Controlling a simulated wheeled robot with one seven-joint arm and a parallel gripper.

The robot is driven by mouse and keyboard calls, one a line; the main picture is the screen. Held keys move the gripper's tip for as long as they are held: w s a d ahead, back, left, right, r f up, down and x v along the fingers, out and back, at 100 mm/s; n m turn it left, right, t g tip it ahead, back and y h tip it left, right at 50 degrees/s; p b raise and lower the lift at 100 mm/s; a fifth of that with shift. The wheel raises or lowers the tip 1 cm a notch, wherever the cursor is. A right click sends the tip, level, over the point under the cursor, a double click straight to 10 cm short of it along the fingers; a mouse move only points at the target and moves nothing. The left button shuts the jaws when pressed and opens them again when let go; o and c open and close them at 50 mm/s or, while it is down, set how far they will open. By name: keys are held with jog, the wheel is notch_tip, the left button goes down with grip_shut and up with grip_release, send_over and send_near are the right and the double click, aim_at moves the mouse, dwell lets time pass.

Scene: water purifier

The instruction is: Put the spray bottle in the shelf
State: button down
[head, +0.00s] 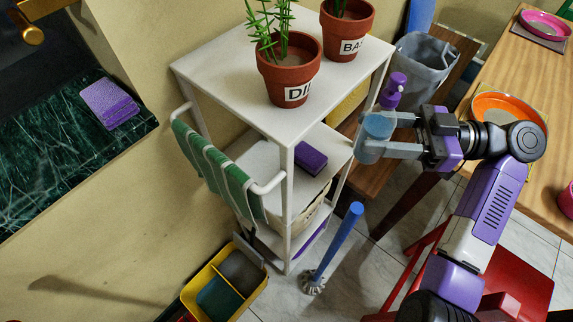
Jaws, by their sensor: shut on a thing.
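A spray bottle with a purple spray head (394,88) is held in my gripper (374,136). The fingers are shut around its body and hide most of it; the purple head stands up above them. The bottle looks roughly upright. The white shelf (215,70) stands left of my gripper. Its top board carries two potted plants, and its middle board holds a purple block (310,157). The gripper is beside the shelf's right front side, around the height between the top and middle boards. Whether it touches the shelf post cannot be told.
Terracotta pots (290,73) (346,30) stand on the shelf top. A green striped towel (215,165) hangs on its left rail. A blue-handled brush (336,245) stands in front. A yellow caddy (192,292) is lower left. A wooden table (515,75) and red chair (525,285) are right.

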notch_tip(320, 180, down, 13)
jog(key=b, duration=1.1)
jog(key=a, duration=0.6)
jog(key=a+b, duration=0.1)
jog(key=a, duration=0.5)
jog(key=a+b, duration=0.1)
jog(key=a, duration=0.5)
jog(key=shift+w, duration=0.3)
jog(key=shift+f+b, duration=0.7)
jog(key=shift+f, duration=0.95)
jog(key=shift+f, duration=0.2)
jog(key=c, duration=0.7)
grip_release()
jog(key=shift+r, duration=0.15)
